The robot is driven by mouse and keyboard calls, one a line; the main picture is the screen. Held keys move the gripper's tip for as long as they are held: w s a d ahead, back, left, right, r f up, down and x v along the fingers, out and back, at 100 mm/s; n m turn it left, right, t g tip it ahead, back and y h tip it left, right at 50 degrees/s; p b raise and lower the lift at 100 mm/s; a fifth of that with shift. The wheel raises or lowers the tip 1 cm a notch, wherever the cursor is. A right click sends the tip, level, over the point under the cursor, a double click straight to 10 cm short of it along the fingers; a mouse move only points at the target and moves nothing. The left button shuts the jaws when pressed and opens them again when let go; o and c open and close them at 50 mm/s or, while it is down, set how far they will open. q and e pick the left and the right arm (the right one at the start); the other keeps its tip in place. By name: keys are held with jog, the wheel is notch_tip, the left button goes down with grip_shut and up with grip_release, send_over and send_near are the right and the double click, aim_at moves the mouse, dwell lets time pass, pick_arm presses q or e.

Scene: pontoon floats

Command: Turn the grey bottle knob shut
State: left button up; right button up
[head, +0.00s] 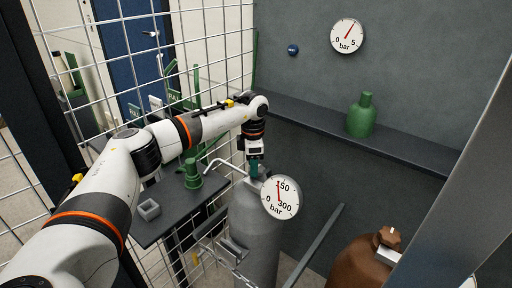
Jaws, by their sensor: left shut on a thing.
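The grey bottle (258,228) stands upright below my left arm. My left gripper (255,172) points down at its top and is shut on the grey bottle knob, which is mostly hidden by the fingers and the gauge. A round bottle gauge (281,197) marked 0 to 300 bar sits at the bottle's top, its red needle pointing about upward. My right gripper is not in view.
A brown bottle (362,262) with its own knob (389,238) stands at lower right. A small table (165,208) stands left, beside wire mesh.

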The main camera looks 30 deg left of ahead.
pick_arm(q)
jog(key=o, duration=1)
jog(key=shift+s+d+f, duration=0.2)
jog(key=shift+d, duration=0.35)
jog(key=shift+a, duration=0.1)
jog(key=shift+w+r, duration=0.1)
jog(key=shift+r, duration=0.05)
jog(key=shift+r, duration=0.25)
notch_tip(320, 180, up, 12)
jog(key=b, duration=0.2)
jog(key=shift+f, duration=0.25)
jog(key=shift+a, duration=0.1)
